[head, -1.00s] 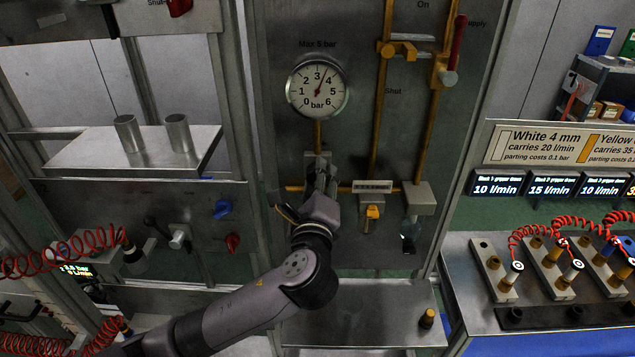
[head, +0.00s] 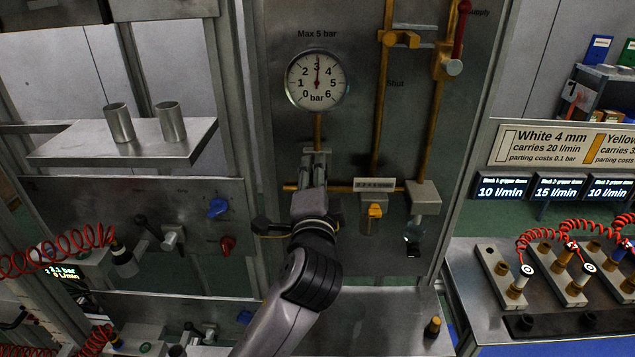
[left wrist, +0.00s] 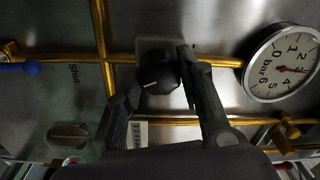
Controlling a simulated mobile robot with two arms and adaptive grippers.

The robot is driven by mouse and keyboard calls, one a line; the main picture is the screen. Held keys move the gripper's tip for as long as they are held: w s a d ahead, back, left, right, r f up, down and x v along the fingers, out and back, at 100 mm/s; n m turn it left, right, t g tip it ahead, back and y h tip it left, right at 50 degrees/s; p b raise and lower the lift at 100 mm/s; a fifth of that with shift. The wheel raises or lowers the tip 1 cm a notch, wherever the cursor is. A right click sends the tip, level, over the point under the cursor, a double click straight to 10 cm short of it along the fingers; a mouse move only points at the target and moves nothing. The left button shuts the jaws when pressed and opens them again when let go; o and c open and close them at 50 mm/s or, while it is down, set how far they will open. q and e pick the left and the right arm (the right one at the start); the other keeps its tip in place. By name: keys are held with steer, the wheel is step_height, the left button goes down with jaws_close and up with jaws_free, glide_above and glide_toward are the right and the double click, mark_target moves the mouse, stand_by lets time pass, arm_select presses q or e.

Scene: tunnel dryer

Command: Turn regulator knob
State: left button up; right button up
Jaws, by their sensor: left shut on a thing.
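The pressure gauge (head: 317,80) is on the grey panel, and its needle points straight up at about 3 bar. It also shows, turned, at the right of the left wrist view (left wrist: 281,63). My left gripper (head: 314,160) is at the panel just below the gauge and hides most of the regulator in the head view. In the left wrist view the dark regulator knob (left wrist: 157,79), with a white mark, sits between the fingertips of my left gripper (left wrist: 160,75), which is shut on it. My right gripper is not in view.
Brass pipes (head: 383,110) run over the panel beside the gripper. A yellow valve (head: 375,211) and a glass bowl (head: 413,230) are right of my arm. A shelf with two metal cups (head: 120,122) is at left. Hose blocks (head: 503,275) stand on the right bench.

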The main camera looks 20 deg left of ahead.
arm_select(q)
steer(key=shift+f+n+b, duration=0.15)
steer(key=shift+n+b, duration=0.6)
steer(key=shift+n, duration=1.45)
steer(key=o, duration=1.2)
steer(key=shift+c, duration=0.2)
step_height(320, 180, up, 10)
steer(key=shift+r, duration=0.1)
